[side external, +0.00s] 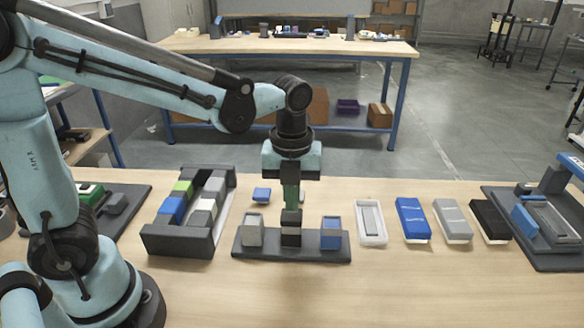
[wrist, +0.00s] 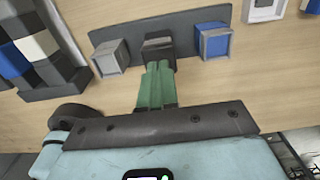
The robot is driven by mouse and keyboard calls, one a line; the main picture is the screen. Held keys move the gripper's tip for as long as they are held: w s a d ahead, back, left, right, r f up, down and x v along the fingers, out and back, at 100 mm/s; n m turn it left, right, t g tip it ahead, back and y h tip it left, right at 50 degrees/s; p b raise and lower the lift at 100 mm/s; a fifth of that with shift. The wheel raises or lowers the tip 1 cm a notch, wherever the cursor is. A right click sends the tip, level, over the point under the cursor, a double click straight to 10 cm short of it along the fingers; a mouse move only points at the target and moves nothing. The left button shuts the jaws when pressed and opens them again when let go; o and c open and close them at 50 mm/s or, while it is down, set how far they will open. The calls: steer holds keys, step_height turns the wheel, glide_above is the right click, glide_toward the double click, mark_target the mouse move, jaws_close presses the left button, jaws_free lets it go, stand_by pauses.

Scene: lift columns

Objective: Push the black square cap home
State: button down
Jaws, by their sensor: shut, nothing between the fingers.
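A dark base plate (side external: 252,251) carries three square columns in a row: grey (side external: 252,231) at left, black in the middle, blue (side external: 331,232) at right. The black square cap (side external: 291,216) tops the middle column, with a paler band below it. It also shows in the wrist view (wrist: 158,46). My gripper (side external: 291,207) points straight down over the cap, its green fingers shut together and empty. The fingertips (wrist: 157,66) are at or just above the cap; I cannot tell whether they touch. The fingers partly cover the cap in the wrist view.
A dark tray of coloured blocks (side external: 178,242) stands left of the plate. A small blue piece (side external: 261,195) lies behind it. To the right are a white tray (side external: 371,239), a blue box (side external: 412,218) and other boxes.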

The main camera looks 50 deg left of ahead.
step_height(320, 180, up, 8)
stand_by(0.8)
